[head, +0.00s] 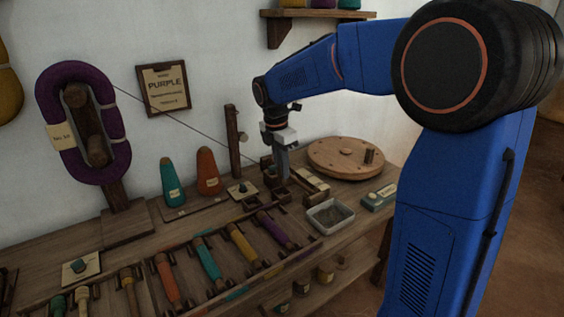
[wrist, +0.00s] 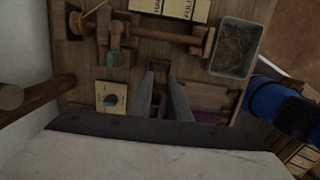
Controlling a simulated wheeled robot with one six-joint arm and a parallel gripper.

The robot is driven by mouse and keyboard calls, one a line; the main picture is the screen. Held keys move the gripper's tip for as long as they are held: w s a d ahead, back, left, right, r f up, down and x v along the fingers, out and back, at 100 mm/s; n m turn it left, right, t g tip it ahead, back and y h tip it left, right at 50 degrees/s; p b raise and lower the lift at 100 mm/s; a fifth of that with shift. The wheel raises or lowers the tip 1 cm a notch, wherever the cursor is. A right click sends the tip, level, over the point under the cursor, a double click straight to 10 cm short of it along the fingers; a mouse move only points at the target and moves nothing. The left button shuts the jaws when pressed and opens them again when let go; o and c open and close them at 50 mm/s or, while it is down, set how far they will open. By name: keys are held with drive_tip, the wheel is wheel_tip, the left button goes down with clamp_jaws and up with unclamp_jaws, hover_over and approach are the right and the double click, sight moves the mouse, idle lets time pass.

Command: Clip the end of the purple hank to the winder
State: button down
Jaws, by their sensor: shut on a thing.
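The purple hank (head: 46,95) hangs on a wooden peg stand at the left, with a paper tag on it. A thin dark thread runs from its upper right down across the wall to my gripper (head: 281,172). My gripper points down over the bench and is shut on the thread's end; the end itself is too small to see. In the wrist view my gripper's fingers (wrist: 164,92) reach over small wooden parts. A horizontal wooden shaft (wrist: 160,36), which looks like part of the winder, lies just beyond them. The clip cannot be made out.
A round wooden disc (head: 345,157) with a peg lies right of my gripper. A grey tray (head: 330,216) stands in front; it also shows in the wrist view (wrist: 235,47). A teal cone (head: 172,184), an orange cone (head: 208,172) and a wooden post (head: 233,140) stand left. Coloured bobbins line the front rack.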

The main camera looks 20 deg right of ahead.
sight(282, 181)
drive_tip(key=shift+f, duration=2.75)
drive_tip(key=c, duration=1.3)
unclamp_jaws()
drive_tip(key=shift+o, duration=0.2)
drive_tip(key=shift+r, duration=0.15)
drive_tip(key=shift+r, duration=3.9)
